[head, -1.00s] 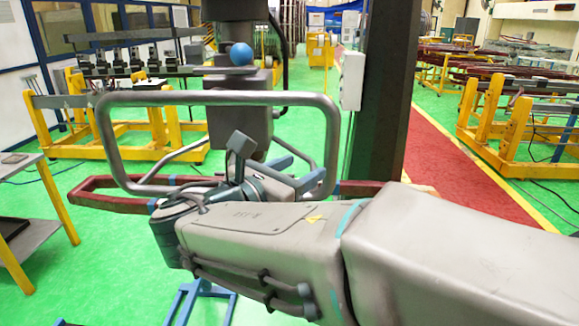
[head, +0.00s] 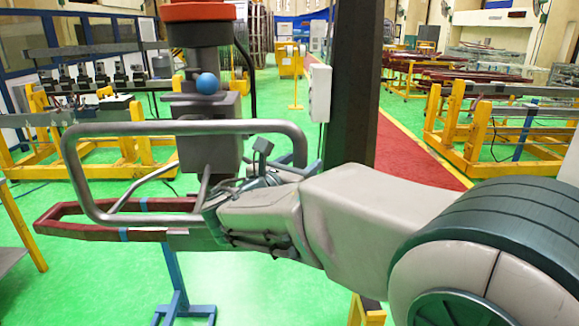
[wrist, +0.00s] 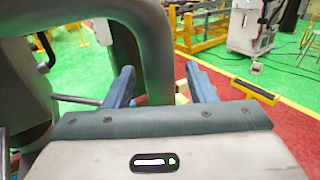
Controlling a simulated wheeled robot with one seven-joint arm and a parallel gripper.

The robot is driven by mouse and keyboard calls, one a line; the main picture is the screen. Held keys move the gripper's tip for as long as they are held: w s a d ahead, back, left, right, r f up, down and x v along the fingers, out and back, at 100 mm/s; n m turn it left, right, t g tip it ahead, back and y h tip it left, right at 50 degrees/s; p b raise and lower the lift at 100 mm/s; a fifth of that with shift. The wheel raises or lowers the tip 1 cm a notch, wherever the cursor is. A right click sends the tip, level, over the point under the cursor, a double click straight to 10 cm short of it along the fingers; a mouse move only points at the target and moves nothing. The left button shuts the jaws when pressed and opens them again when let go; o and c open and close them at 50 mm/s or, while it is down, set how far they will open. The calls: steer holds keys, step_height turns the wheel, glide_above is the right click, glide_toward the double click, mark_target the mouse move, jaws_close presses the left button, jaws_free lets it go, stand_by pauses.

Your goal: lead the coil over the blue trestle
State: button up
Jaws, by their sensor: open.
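The coil (head: 85,231), a long dark red loop with blue bands, hangs level at the left in the head view. My arm hides its right part. The blue trestle (head: 176,275) stands on the floor below it; whether they touch I cannot tell. A bent grey tube handle (head: 180,128) of a hoist spans above the coil. My gripper (wrist: 162,88) shows in the wrist view with two blue fingers apart. The handle tube (wrist: 153,50) passes close to the fingers; whether it lies between them I cannot tell. In the head view the gripper is mostly hidden behind my wrist.
The hoist's grey block (head: 210,130) hangs behind the handle, with a blue ball (head: 207,83). A dark post (head: 350,90) with a white box (head: 319,92) stands just behind my arm. Yellow trestles (head: 465,140) stand at the right. Green floor is open at lower left.

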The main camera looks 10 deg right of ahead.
steer(key=shift+w+d, duration=0.15)
steer(key=shift+w, duration=0.05)
jaws_close()
stand_by(1.3)
stand_by(0.3)
stand_by(1.7)
